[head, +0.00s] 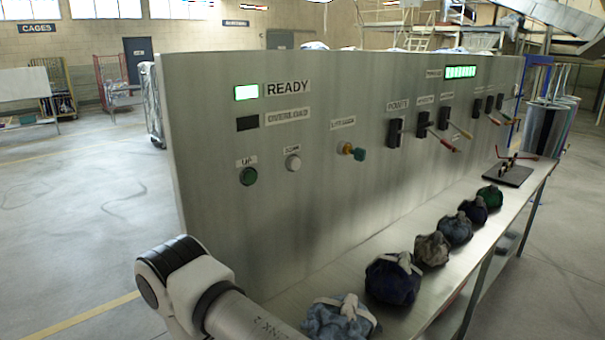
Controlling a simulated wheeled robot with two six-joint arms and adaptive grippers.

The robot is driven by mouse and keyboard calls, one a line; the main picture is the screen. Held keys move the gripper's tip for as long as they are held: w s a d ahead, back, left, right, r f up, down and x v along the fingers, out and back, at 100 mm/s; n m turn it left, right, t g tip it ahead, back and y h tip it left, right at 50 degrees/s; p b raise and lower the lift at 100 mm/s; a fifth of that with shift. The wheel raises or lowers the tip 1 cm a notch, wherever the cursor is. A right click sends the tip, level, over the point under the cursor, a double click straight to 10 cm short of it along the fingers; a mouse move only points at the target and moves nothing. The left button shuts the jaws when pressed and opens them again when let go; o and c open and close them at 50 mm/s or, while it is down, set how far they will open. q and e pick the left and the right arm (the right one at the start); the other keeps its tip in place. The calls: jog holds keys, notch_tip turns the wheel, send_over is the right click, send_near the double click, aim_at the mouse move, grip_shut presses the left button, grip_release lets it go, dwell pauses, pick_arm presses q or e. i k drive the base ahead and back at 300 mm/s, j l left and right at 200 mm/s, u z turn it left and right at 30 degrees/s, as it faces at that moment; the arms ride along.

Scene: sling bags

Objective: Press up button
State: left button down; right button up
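The green round up button (248,176) is at the lower left of the upright grey metal panel (215,215). A small label above it reads "UP". A white round button (293,163) sits to its right under a label that seems to read "DOWN". Nothing touches either button. A white and black joint of my arm shows at the bottom left, in front of the panel and below the up button. Neither of my grippers is in view.
The READY lamp (246,92) is lit green; the lamp below it (247,124) is dark. A key switch (352,151) and several levers (436,137) are farther right. Several tied bags (393,278) line the shelf (412,321) below the panel.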

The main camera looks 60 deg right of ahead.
aim_at(251, 176)
jog(key=k+l+z, duration=0.15)
jog(key=l+z, duration=0.25)
jog(key=l, duration=0.2)
jog(key=l+z, duration=0.4)
jog(key=l, duration=0.2)
jog(key=i+j+z, duration=0.15)
jog(key=j+z, duration=0.15)
jog(key=j, duration=0.2)
jog(key=i+j+z, duration=0.1)
jog(key=j+z, duration=0.25)
jog(key=j, duration=0.2)
jog(key=j+z, duration=0.3)
jog(key=j, duration=0.2)
